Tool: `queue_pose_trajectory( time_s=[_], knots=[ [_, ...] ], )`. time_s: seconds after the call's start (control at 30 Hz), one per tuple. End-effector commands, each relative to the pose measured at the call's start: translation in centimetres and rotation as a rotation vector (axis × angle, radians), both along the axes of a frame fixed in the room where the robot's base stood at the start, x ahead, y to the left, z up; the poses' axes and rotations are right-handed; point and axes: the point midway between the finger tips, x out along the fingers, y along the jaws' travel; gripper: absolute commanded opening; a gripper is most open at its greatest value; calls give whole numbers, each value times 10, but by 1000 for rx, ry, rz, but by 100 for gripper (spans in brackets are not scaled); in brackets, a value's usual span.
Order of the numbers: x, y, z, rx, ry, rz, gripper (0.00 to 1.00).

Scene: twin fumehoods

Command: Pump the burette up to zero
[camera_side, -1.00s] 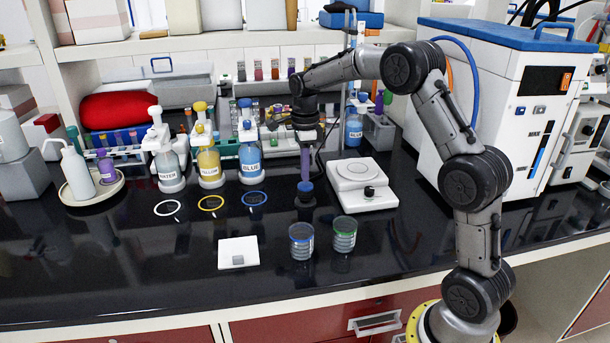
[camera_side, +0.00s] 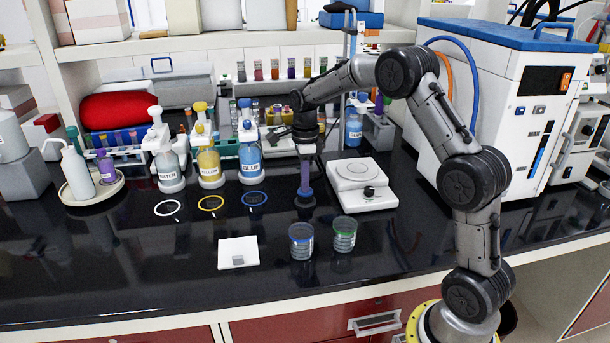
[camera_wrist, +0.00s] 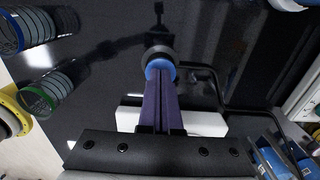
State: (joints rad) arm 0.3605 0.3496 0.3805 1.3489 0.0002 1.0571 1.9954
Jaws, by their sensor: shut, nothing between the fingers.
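My gripper (camera_side: 305,188) points straight down with its purple fingers closed together and nothing between them. Its tips are at a small round blue-topped black piece (camera_side: 304,199) standing on the dark bench, left of the white balance. In the wrist view the closed fingers (camera_wrist: 161,80) end over this blue top (camera_wrist: 160,66); I cannot tell whether they press on it. At the back, a metal stand rod (camera_side: 348,60) rises near a blue-labelled bottle (camera_side: 354,130). I cannot clearly make out the burette tube or its liquid level.
The white balance (camera_side: 362,184) is close on the right. Two beakers, one blue-marked (camera_side: 301,242) and one green-marked (camera_side: 344,234), stand in front. WATER (camera_side: 168,170), yellow (camera_side: 209,168) and BLUE (camera_side: 250,160) bottles stand left.

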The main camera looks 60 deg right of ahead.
Motion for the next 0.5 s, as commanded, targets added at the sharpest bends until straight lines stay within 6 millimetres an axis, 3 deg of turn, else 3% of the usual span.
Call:
queue_pose_trajectory(
  time_s=[0.1, 0.27, 0.5],
  knots=[
    [-1, 0, -7, 4, 11, 0, 0],
    [-1, 0, 4, 3, 8, 0, 0],
    [0, 0, 53, -1, -3, 0, 0]
  ],
)
